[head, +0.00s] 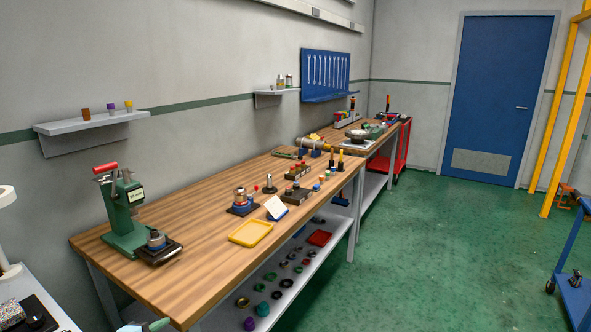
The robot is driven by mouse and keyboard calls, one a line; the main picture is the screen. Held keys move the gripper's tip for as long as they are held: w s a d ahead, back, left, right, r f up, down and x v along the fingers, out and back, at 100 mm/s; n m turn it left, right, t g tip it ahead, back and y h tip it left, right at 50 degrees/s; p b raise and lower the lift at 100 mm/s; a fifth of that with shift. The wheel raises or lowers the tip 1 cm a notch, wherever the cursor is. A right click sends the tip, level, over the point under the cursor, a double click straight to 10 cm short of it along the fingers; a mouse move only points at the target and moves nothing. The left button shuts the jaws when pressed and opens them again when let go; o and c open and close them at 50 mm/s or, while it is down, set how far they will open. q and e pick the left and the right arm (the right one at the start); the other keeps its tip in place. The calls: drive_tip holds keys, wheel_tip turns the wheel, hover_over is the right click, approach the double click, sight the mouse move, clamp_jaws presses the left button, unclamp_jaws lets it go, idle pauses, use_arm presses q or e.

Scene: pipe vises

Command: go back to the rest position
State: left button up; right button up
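Neither of my grippers can be made out in the head view. A long wooden workbench (190,225) runs along the left wall. A green press with a red handle (122,208) stands upright at its near end. A yellow tray (250,233) lies near the front edge. A small round device with a blue band (242,200) stands behind the tray. A grey and teal part (146,326) shows at the bottom edge, cut off, and I cannot tell what it is.
A lower shelf (256,321) holds several rings and a red tray (319,238). A blue cart (575,290) and yellow frame (558,115) stand at the right. A red cabinet (402,150) is beyond the benches. Green floor (440,250) lies clear before a blue door (500,95).

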use_arm(q)
drive_tip(key=s+d+f+m+g, duration=0.2)
drive_tip(key=s+f+m+g, duration=0.15)
drive_tip(key=s, duration=0.45)
drive_tip(key=s+d+f+m+g+y, duration=0.15)
drive_tip(key=s+f+m, duration=0.3)
drive_tip(key=s, duration=0.45)
drive_tip(key=s+d+f+m+g, duration=0.3)
drive_tip(key=s+m, duration=0.1)
drive_tip(key=s, duration=0.4)
drive_tip(key=s+d+r+m+g+y, duration=0.15)
drive_tip(key=s+m, duration=0.25)
drive_tip(key=s, duration=0.7)
drive_tip(key=s+d+r+m+g+y, duration=0.1)
drive_tip(key=s+r+m+g, duration=0.2)
drive_tip(key=s, duration=0.7)
drive_tip(key=w+d+f+m+t+h, duration=0.1)
drive_tip(key=w+d+f+t+h, duration=0.1)
drive_tip(key=w+f+t, duration=0.4)
wheel_tip(320, 180, down, 4)
drive_tip(key=shift+w+d+f+t, duration=0.2)
drive_tip(key=shift+d+t, duration=0.1)
drive_tip(key=shift+t, duration=0.85)
